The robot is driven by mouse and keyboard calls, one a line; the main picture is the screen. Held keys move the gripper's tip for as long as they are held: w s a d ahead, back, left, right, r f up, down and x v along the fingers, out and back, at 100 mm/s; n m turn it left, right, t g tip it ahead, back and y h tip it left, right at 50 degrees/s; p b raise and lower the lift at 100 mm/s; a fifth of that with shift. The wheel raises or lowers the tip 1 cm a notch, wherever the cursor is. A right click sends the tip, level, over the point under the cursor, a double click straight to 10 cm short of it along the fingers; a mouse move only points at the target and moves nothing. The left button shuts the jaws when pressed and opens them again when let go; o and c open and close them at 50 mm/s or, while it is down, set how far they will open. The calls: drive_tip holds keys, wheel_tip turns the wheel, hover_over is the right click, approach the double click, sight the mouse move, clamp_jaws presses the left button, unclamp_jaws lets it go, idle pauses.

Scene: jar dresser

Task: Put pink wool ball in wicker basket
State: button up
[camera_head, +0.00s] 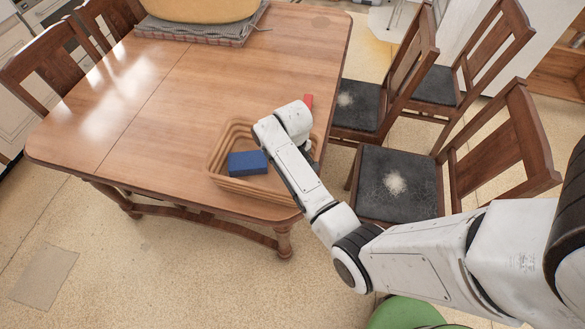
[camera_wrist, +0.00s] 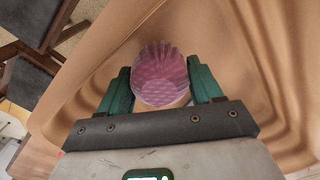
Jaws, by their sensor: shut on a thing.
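The pink wool ball (camera_wrist: 160,75) is ridged and sits between the two teal fingers of my gripper (camera_wrist: 161,84) in the wrist view. My gripper is shut on it. The tan wicker basket (camera_head: 218,146) stands near the front right corner of the wooden table, and its stepped walls (camera_wrist: 268,70) surround the ball in the wrist view. My gripper and the ball are over or inside the basket; I cannot tell whether the ball touches its bottom. In the head view my arm hides the ball and the fingers.
A dark blue block (camera_head: 248,163) lies in the left part of the basket. A small red object (camera_head: 308,101) is by the table's right edge. A large yellow-tan object on a grey mat (camera_head: 175,30) is at the far end. Wooden chairs (camera_head: 400,185) stand on the right. The table's middle (camera_head: 150,110) is clear.

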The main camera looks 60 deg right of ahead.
drive_tip(key=shift+f, duration=0.65)
drive_tip(key=shift+f, duration=0.2)
drive_tip(key=o, duration=1.1)
drive_tip(key=shift+c, duration=0.2)
wheel_tip(320, 180, up, 12)
drive_tip(key=shift+r+b, duration=0.2)
drive_tip(key=shift+b, duration=0.2)
